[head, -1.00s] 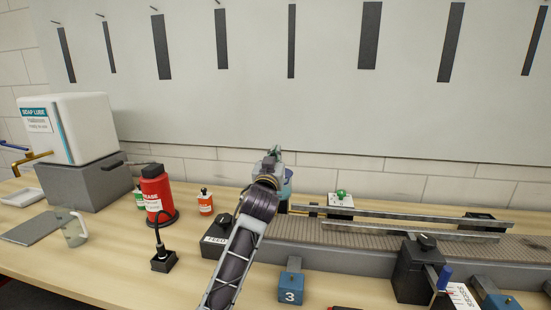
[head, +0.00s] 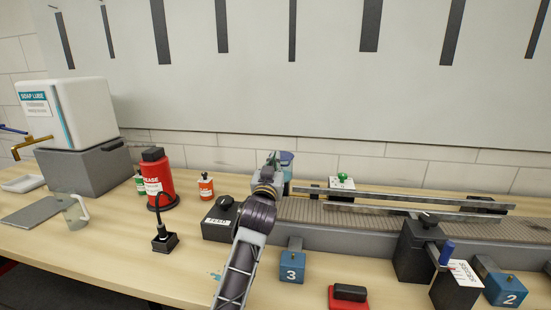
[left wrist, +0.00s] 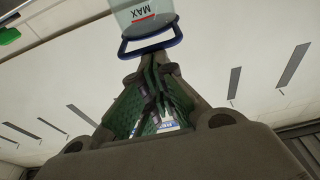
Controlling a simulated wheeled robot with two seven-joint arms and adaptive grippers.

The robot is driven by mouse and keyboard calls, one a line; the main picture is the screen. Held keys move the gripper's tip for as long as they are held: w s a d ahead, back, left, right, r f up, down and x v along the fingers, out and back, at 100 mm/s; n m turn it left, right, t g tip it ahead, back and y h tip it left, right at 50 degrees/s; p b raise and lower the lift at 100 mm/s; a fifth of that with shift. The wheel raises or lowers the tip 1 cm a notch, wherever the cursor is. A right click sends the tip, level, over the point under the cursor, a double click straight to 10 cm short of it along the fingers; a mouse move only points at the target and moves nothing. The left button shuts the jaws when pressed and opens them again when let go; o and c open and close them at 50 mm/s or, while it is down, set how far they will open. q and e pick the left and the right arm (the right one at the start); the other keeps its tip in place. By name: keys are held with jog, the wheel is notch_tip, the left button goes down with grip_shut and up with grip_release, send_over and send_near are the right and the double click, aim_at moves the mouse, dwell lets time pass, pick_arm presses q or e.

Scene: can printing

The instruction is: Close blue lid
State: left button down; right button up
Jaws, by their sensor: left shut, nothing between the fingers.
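A pale blue-grey container (head: 286,172) with a darker blue top (head: 287,157) stands at the left end of the conveyor, partly hidden behind my left gripper (head: 272,158). In the left wrist view a clear container (left wrist: 139,15) marked MAX has a dark blue looped rim (left wrist: 151,46) just beyond the fingertips of my left gripper (left wrist: 154,60). The fingers are closed together and empty. Whether they touch the blue rim, and the lid's exact angle, I cannot tell. My right gripper is not in view.
The conveyor (head: 370,233) with metal rails runs right. A black feed box (head: 220,222), an orange bottle (head: 205,187) and a red grease can (head: 156,180) stand to the left. A blue block marked 3 (head: 291,266) is in front.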

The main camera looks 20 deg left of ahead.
pick_arm(q)
notch_tip(320, 180, down, 2)
jog(key=shift+f, duration=0.1)
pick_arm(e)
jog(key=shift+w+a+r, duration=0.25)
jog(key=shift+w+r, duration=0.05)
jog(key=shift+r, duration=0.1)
pick_arm(q)
jog(key=shift+r, duration=0.3)
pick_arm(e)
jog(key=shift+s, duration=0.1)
